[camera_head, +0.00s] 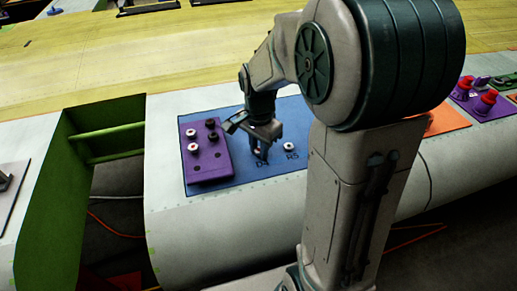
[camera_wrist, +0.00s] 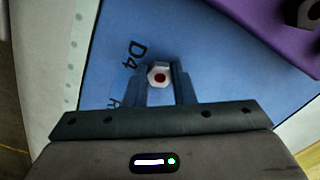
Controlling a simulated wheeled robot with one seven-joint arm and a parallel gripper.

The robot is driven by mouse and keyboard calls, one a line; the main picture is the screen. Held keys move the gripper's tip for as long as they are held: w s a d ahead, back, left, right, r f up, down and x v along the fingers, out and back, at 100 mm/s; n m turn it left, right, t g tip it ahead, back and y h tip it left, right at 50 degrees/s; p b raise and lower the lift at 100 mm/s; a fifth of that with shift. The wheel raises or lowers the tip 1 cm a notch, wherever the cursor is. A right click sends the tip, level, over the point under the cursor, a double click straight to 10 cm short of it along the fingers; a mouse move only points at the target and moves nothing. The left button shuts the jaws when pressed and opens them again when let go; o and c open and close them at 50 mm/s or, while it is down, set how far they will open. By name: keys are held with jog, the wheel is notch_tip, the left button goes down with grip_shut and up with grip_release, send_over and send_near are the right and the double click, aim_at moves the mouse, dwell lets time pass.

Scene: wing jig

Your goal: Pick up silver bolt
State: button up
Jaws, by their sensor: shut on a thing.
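My gripper (camera_head: 262,153) reaches down over the blue mat (camera_head: 228,112) on the white wing surface. In the wrist view its two fingers (camera_wrist: 160,84) are shut on a silver bolt (camera_wrist: 158,75). The bolt has a pale hexagonal head with a red centre, and the fingers hide its sides. In the head view the gripper mostly hides this bolt, and I cannot tell whether it is off the mat. Another silver bolt (camera_head: 289,147) stands on the mat, right of my gripper by the R5 label.
A purple tray (camera_head: 212,169) with several dark and silver bolts lies just left of my gripper; its corner shows in the wrist view (camera_wrist: 282,32). An open green-sided bay (camera_head: 50,190) lies further left. An orange mat (camera_head: 443,120) lies to the right.

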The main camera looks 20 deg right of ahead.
aim_at(259, 149)
jog(key=shift+r, duration=0.6)
notch_tip(259, 149, up, 3)
jog(key=shift+f+b, duration=0.2)
jog(key=shift+b, duration=0.35)
jog(key=w+d+r+b, duration=0.1)
jog(key=w+d+r, duration=0.6)
jog(key=d, duration=0.2)
jog(key=shift+d+b, duration=0.15)
jog(key=shift+b, duration=0.15)
